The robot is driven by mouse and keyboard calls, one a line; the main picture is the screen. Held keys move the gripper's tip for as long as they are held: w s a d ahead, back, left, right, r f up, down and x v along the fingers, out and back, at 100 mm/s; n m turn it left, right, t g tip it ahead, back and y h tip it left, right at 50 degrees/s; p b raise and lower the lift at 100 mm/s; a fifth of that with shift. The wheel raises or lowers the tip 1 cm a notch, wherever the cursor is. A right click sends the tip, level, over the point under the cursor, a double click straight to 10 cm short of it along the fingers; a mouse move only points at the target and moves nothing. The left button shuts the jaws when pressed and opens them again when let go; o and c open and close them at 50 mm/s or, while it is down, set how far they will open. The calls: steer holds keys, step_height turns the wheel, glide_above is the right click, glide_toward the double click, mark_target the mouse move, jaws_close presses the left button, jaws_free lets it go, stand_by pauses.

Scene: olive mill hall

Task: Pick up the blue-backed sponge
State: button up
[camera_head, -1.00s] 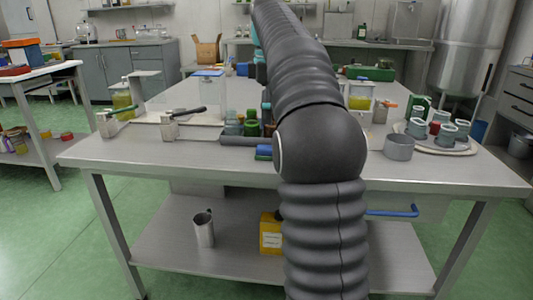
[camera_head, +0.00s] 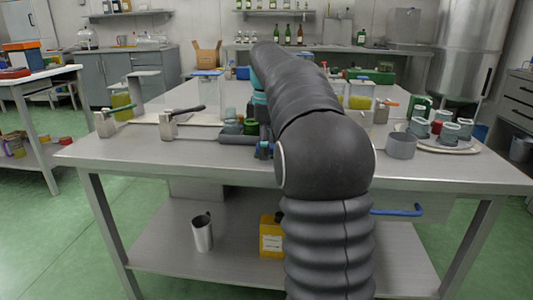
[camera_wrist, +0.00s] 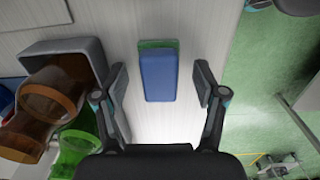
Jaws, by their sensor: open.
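The blue-backed sponge (camera_wrist: 158,76) lies flat on the steel table, blue face up, with a green layer showing at its far edge in the wrist view. My gripper (camera_wrist: 160,84) is open above it, one finger to each side, with clear gaps between fingers and sponge. No contact shows.
A grey tray (camera_wrist: 96,51) with amber and green glasses stands close to the left finger. The table edge and green floor (camera_wrist: 262,70) are to the right. In the head view, a grey cup (camera_head: 401,146) and a plate of cups (camera_head: 466,150) stand right of my arm.

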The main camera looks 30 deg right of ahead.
steer(key=c, duration=1.2)
steer(key=shift+r, duration=0.2)
steer(key=shift+r, duration=0.6)
step_height(320, 180, up, 3)
steer(key=shift+w+r+p, duration=0.1)
steer(key=shift+p, duration=0.65)
steer(key=s+d+r, duration=0.2)
steer(key=s, duration=0.1)
steer(key=s+d+r, duration=0.2)
steer(key=s+d, duration=0.1)
steer(key=s+d+r, duration=0.2)
steer(key=s, duration=0.1)
steer(key=shift+d+r+p, duration=0.15)
steer(key=shift+d+p, duration=0.2)
